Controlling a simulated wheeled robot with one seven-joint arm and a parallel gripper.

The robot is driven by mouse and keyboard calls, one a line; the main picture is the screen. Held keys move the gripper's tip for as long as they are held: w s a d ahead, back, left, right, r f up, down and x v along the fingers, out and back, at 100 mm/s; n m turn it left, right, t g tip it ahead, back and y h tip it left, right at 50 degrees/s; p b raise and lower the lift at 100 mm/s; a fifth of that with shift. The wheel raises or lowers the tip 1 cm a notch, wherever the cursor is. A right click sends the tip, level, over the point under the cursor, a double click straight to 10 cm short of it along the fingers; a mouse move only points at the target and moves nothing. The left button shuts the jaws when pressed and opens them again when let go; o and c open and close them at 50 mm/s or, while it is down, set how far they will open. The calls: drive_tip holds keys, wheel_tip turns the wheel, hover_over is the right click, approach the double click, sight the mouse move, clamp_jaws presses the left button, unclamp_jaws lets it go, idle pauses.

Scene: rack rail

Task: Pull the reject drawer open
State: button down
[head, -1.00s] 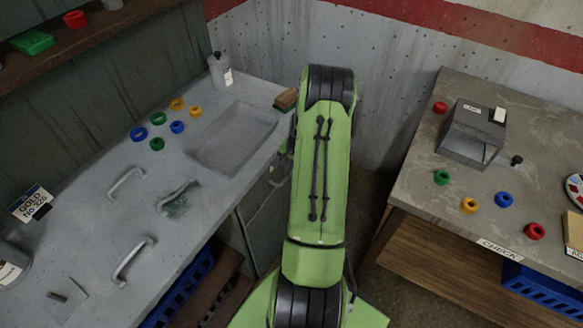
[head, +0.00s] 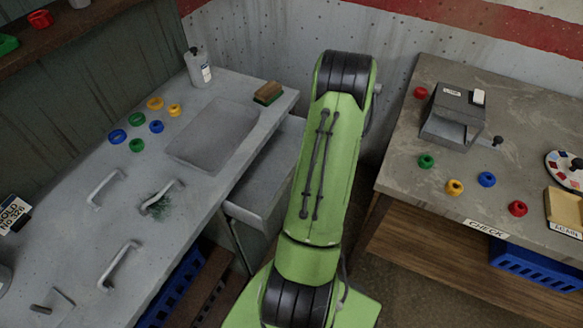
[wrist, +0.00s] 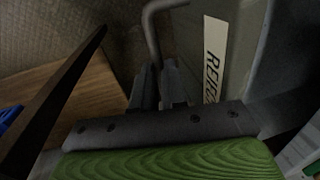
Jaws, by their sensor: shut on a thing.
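The reject drawer (head: 258,192) stands pulled out from under the left counter in the head view, toward my arm. In the wrist view its grey front (wrist: 185,42) fills the upper middle and carries a white label (wrist: 214,58) with partly readable lettering that starts "REJ". A grey bar handle (wrist: 151,30) curves out from that front. My gripper (wrist: 159,86) is shut on the handle.
The left counter (head: 75,240) holds a sunken tray, coloured rings, handles, a bottle (head: 199,67) and a brush (head: 268,92). The check bench (head: 400,160) stands to the right with a grey device (head: 453,120) and more rings. Floor shows between them.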

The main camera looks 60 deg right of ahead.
drive_tip(key=s, duration=0.9)
drive_tip(key=shift+d+b, duration=0.35)
drive_tip(key=shift+d, duration=0.1)
drive_tip(key=shift+s, duration=0.1)
drive_tip(key=c, duration=1.2)
unclamp_jaws()
drive_tip(key=shift+o, duration=0.2)
wheel_tip(320, 180, up, 16)
drive_tip(key=s+p, duration=0.3)
drive_tip(key=shift+f+p, duration=0.2)
drive_tip(key=shift+p, duration=0.2)
drive_tip(key=shift+d, duration=0.1)
drive_tip(key=shift+c, duration=0.2)
